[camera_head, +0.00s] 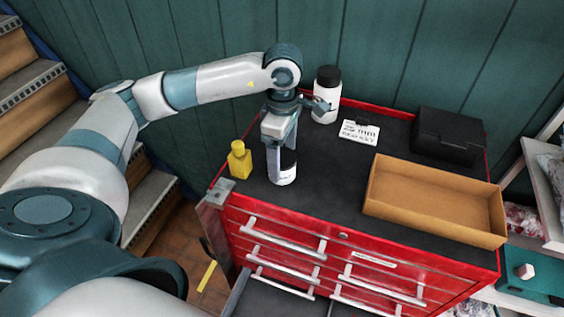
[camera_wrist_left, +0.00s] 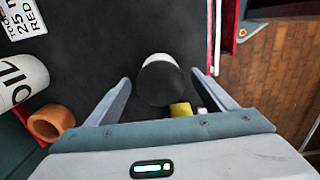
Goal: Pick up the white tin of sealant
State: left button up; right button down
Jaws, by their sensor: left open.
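The white tin (camera_head: 285,177) with a black lid stands on the dark top of the red tool cabinet, near its front left. It also shows in the left wrist view (camera_wrist_left: 158,82), upright between the fingers. My left gripper (camera_head: 281,168) points down over the tin, with a finger on either side. In the left wrist view the gripper (camera_wrist_left: 160,84) is open, with gaps beside the tin. The tin's label cannot be read, and the arm hides part of it in the head view. My right gripper is not in view.
A yellow bottle (camera_head: 240,160) stands close left of the tin. A white bottle (camera_head: 327,97) with a black cap, marked OIL, stands behind. A card (camera_head: 359,132), a black case (camera_head: 448,137) and a cardboard tray (camera_head: 430,221) are to the right. An orange ring (camera_wrist_left: 50,123) shows at left.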

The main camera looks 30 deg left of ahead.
aim_at(282, 157)
pick_arm(q)
notch_tip(282, 157, down, 3)
jog(key=shift+s+a+r+p, duration=0.1)
jog(key=shift+r+p, duration=0.05)
jog(key=shift+p, duration=0.6)
jog(key=shift+f, duration=0.4)
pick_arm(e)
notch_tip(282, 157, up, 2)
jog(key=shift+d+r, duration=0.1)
pick_arm(q)
jog(key=shift+c, duration=0.4)
jog(key=c, duration=1.3)
jog(key=shift+o, duration=0.2)
jog(key=shift+r, duration=0.15)
